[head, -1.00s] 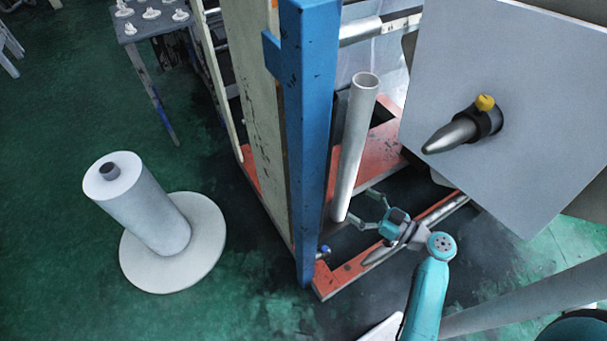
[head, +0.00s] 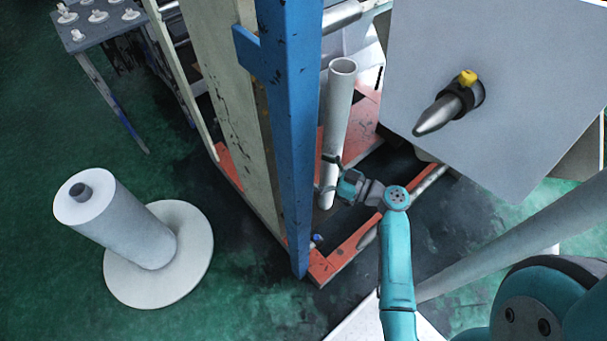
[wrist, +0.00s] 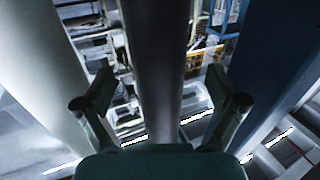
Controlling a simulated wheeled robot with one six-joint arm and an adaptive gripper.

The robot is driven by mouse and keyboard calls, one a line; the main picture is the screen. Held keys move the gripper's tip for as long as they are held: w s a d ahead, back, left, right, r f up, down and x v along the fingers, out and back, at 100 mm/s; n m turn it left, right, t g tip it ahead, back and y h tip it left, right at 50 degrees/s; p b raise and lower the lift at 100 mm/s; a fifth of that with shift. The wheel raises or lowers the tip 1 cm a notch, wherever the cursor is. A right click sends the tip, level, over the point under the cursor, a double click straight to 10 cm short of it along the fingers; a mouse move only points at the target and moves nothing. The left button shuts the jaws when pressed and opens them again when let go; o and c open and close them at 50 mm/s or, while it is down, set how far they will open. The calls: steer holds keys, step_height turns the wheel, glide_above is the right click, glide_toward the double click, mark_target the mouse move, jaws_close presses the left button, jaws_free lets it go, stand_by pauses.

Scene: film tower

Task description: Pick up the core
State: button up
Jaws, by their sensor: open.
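The core appears to be the long grey tube (head: 338,110), standing nearly upright inside the machine frame beside the blue post. Its open top end faces up. My gripper (head: 331,174) is at the tube's lower part, its jaws open. In the wrist view the tube (wrist: 155,50) runs down the middle, between the two spread fingers of my gripper (wrist: 160,82). I see no clear closing contact; whether a finger touches the tube cannot be told. The tube's lower end is partly hidden by my gripper in the head view.
The blue post (head: 290,130) stands close left of the tube. An orange base rail (head: 345,255) runs below. A grey panel (head: 500,60) with a pointed spindle (head: 440,112) juts out at upper right. A white roll on a disc (head: 115,225) stands left on open green floor.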

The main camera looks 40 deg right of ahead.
steer(key=shift+x, duration=2.3)
steer(key=c, duration=1.8)
steer(key=shift+d, duration=0.1)
jaws_close()
